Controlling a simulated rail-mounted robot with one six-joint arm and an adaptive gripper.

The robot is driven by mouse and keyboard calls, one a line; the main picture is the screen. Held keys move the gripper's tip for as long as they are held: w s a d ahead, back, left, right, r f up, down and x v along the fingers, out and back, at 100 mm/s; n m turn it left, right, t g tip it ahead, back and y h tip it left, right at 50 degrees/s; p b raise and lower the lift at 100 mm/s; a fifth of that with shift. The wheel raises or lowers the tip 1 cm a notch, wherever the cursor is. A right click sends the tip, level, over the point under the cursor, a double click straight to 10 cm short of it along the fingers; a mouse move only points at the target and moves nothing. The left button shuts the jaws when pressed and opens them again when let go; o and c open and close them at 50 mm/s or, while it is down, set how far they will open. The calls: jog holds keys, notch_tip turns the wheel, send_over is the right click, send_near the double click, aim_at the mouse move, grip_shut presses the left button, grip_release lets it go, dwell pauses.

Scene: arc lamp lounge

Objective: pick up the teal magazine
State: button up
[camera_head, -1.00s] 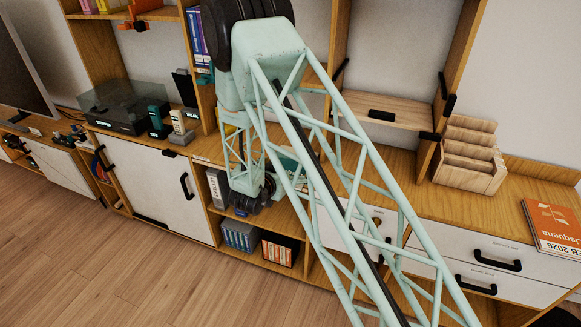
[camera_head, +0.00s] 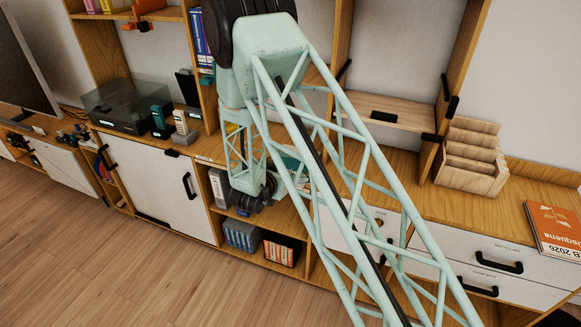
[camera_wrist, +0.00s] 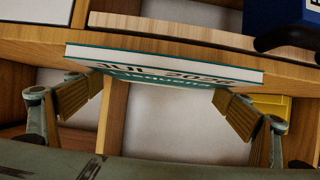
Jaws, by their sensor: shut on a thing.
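The teal magazine (camera_wrist: 165,66) spans the middle of the wrist view, with a pale edge and "JUL 2026" lettering on its teal side. My gripper (camera_wrist: 158,104) has one finger at each end of it and is shut on it. In the head view, a pale and teal piece beside my arm may be the magazine, mostly hidden by the lattice. My fingertips are hard to make out there, low in front of the open shelf bay.
An orange magazine (camera_head: 556,228) lies on the counter at the right, near a wooden stepped rack (camera_head: 470,158). A record player (camera_head: 122,108) stands at the left. Boxes (camera_head: 242,235) fill the lower shelf. The floor in front is clear.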

notch_tip(320, 180, up, 6)
jog(key=shift+w+r+p, duration=0.1)
jog(key=shift+p, duration=0.55)
jog(key=s+a+p, duration=0.1)
jog(key=s+a, duration=0.2)
jog(key=s, duration=0.6)
jog(key=s+a, duration=0.3)
jog(key=s, duration=0.6)
jog(key=shift+s+p, duration=0.35)
jog(key=shift+n+y, duration=0.6)
jog(key=shift+y, duration=0.1)
jog(key=shift+w+d+r+p, duration=0.1)
jog(key=shift+w+d+p, duration=0.25)
jog(key=shift+w+d, duration=3.05)
jog(key=shift+w+d+f+p, duration=0.1)
jog(key=shift+w+d+p, duration=0.4)
jog(key=shift+d, duration=5.7)
jog(key=shift+w+d+r+p, duration=0.15)
jog(key=shift+w+d, duration=2)
jog(key=shift+d, duration=2.65)
jog(key=shift+w+d+f+n+t+y+b, duration=0.25)
jog(key=shift+d+n+y, duration=0.1)
jog(key=shift+d, duration=0.2)
jog(key=shift+w+d+f+n+t+y+b, duration=0.15)
jog(key=shift+w+d+n+y+b, duration=0.15)
jog(key=shift+d, duration=0.2)
jog(key=shift+w+d+f+n+y+b, duration=0.15)
jog(key=shift+d+n+y+b, duration=0.3)
jog(key=shift+d+y, duration=0.3)
